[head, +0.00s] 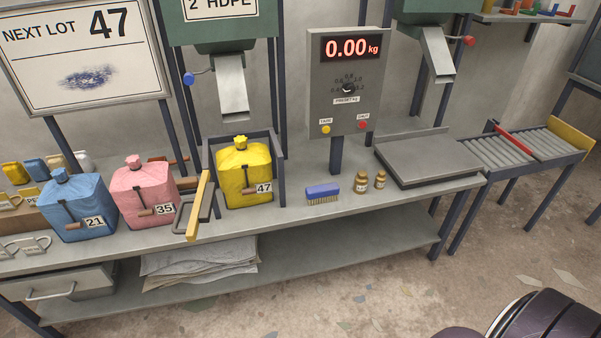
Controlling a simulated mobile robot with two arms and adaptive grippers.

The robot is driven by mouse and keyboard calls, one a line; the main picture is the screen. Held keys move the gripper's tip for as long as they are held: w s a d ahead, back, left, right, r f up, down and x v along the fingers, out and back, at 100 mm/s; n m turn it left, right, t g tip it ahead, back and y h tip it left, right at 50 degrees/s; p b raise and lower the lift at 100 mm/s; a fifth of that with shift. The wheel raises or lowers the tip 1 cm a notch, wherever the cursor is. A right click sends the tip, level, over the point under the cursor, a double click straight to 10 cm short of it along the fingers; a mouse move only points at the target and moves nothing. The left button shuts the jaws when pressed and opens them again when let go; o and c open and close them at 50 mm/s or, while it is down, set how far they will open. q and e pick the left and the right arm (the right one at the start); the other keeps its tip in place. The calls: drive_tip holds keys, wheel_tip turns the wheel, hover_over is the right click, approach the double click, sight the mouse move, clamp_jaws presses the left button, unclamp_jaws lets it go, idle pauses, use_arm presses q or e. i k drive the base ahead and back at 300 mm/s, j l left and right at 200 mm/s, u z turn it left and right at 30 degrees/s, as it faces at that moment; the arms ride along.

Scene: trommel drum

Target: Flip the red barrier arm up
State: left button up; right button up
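The red barrier arm (514,140) is a thin red bar at the right of the head view. It lies low across the roller conveyor (550,145), running from the far side rail toward the near rail. A dark post (491,126) stands at its far end. I cannot tell whether the bar touches the rollers. Neither of my grippers shows in the view.
The workbench with a flat scale plate (428,157) ends just left of the conveyor. A yellow end board (571,139) closes the conveyor's right end. A chute with a red knob (469,41) hangs above.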

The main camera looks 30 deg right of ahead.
sight(498, 129)
drive_tip(key=l+z, duration=0.1)
drive_tip(key=z, duration=0.6)
drive_tip(key=i+l+z, duration=0.3)
drive_tip(key=l+z, duration=0.15)
drive_tip(key=l, duration=0.15)
drive_tip(key=i+l+z, duration=0.85)
drive_tip(key=i+l, duration=0.45)
drive_tip(key=i, duration=0.15)
